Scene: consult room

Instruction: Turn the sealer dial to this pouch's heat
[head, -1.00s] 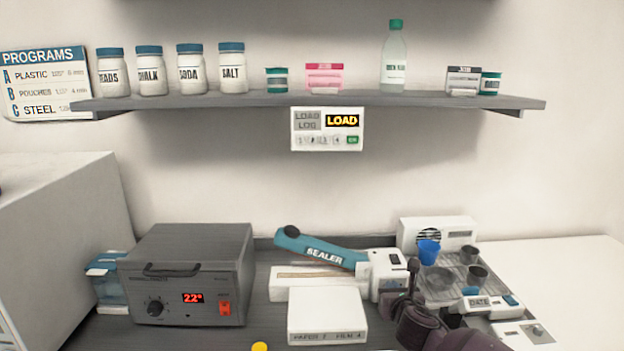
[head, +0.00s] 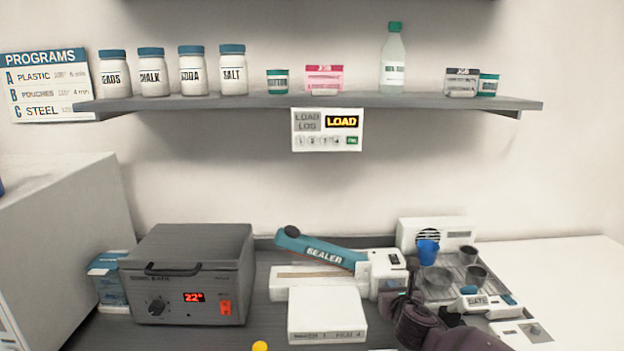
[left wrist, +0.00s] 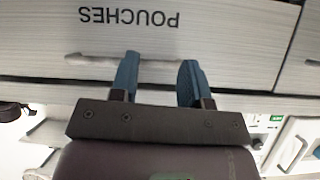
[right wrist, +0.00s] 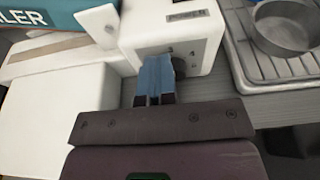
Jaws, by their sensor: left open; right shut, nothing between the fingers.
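The sealer (head: 322,251) lies on the counter, with a teal arm and a white end housing (head: 385,265). No pouch is identifiable. My left gripper (left wrist: 158,78) is open before a drawer labelled POUCHES (left wrist: 130,18).
A grey heater box (head: 190,270) reading 22° stands left. A tray (head: 455,275) with a blue cup and metal cups stands right of the sealer. A LOAD LOG panel (head: 327,130) hangs under the shelf (head: 300,101). The drawer handle (left wrist: 150,63) crosses behind my left fingertips.

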